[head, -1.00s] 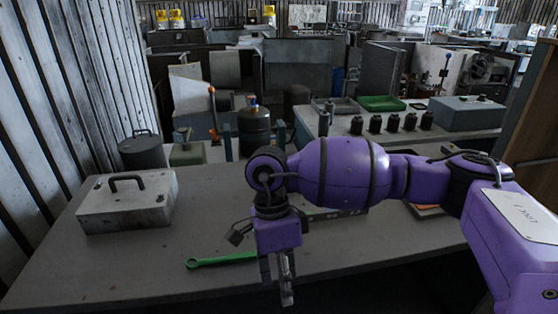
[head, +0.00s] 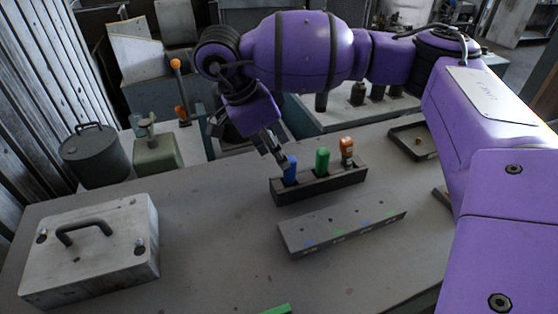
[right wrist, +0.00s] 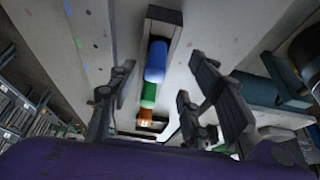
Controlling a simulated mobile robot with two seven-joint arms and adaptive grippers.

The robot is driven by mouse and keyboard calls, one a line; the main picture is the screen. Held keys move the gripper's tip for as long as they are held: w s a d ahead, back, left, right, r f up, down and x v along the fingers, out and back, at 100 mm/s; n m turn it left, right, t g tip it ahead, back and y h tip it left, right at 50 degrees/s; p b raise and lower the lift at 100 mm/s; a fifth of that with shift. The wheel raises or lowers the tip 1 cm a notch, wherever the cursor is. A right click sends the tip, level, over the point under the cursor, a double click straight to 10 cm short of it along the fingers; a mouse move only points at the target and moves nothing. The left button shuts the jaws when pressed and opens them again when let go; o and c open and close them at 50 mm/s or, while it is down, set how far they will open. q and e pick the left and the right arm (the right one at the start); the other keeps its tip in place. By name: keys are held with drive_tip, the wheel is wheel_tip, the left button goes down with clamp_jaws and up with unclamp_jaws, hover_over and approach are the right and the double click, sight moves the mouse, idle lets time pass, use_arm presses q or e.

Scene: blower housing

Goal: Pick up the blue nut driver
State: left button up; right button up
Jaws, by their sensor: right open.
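The blue nut driver (head: 290,170) stands handle up in the left slot of a dark rack (head: 335,187). A green-handled driver (head: 322,160) and an orange-handled one (head: 347,150) stand to its right in the rack. My right gripper (head: 276,148) is open, with its fingertips close to the blue handle's top. In the right wrist view the blue handle (right wrist: 156,62) lies between the two spread fingers; I see no clear contact. The handle's lower part is hidden in the rack. My left gripper is not in view.
A grey strip with small holes (head: 342,229) lies in front of the rack. A metal box with a handle (head: 92,250) stands at the left. A dark tray (head: 409,148) is at the right. A green tool (head: 278,309) shows at the front edge.

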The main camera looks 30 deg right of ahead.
sight(290, 168)
drive_tip(key=x, duration=0.6)
drive_tip(key=shift+s+d+f+p, duration=0.15)
drive_tip(key=shift+s+d+p, duration=0.15)
drive_tip(key=shift+d+p, duration=0.1)
drive_tip(key=shift+f, duration=0.35)
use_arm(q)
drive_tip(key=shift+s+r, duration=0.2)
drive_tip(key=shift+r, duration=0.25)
use_arm(e)
drive_tip(key=shift+c, duration=0.2)
drive_tip(key=shift+c, duration=1.4)
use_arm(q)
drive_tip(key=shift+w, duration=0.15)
use_arm(e)
clamp_jaws()
